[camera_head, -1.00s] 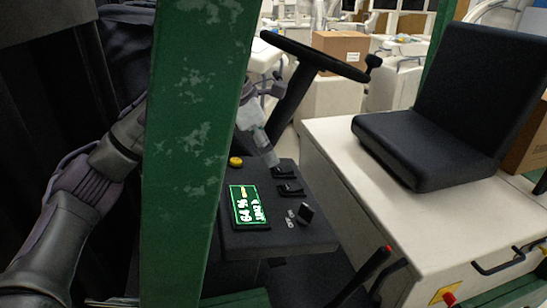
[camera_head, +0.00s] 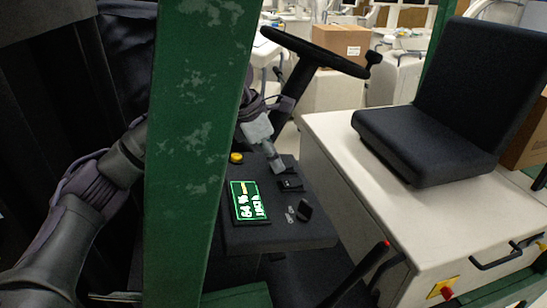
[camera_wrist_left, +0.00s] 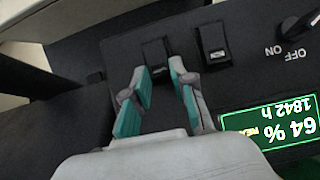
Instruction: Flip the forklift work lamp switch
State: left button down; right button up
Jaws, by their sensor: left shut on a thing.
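A dark control panel carries two black rocker switches. The far rocker switch (camera_wrist_left: 155,52) is between the tips of my left gripper (camera_wrist_left: 160,70) in the left wrist view. The gripper's teal-padded fingers are closed in on it, with a gap between them nearer the palm. The other rocker switch (camera_wrist_left: 212,43) sits beside it, free, and also shows in the head view (camera_head: 290,183). In the head view my left gripper (camera_head: 279,168) points down at the far switch and partly hides it. I cannot read which switch is for the work lamp. My right gripper is not in view.
The panel also has a lit green display (camera_head: 249,201), a yellow button (camera_head: 236,157) and a key knob (camera_head: 304,209). A green post (camera_head: 195,130) stands in front of my left arm. The steering wheel (camera_head: 315,52) is above and behind the panel; a black seat (camera_head: 425,145) is right.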

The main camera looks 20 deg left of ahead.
pick_arm(q)
jog(key=y+p, duration=0.1)
jog(key=p, duration=0.1)
jog(key=r+g+y+p, duration=0.1)
jog(key=p, duration=0.1)
jog(key=shift+w+d+r, duration=0.15)
jog(key=shift+w+d, duration=0.05)
jog(key=shift+d, duration=0.15)
jog(key=shift+w+d+f+g+y+p, duration=0.15)
jog(key=shift+f+g+y+p, duration=0.1)
jog(key=shift+g+y+p, duration=0.3)
jog(key=c, duration=1)
grip_release()
jog(key=shift+o, duration=0.2)
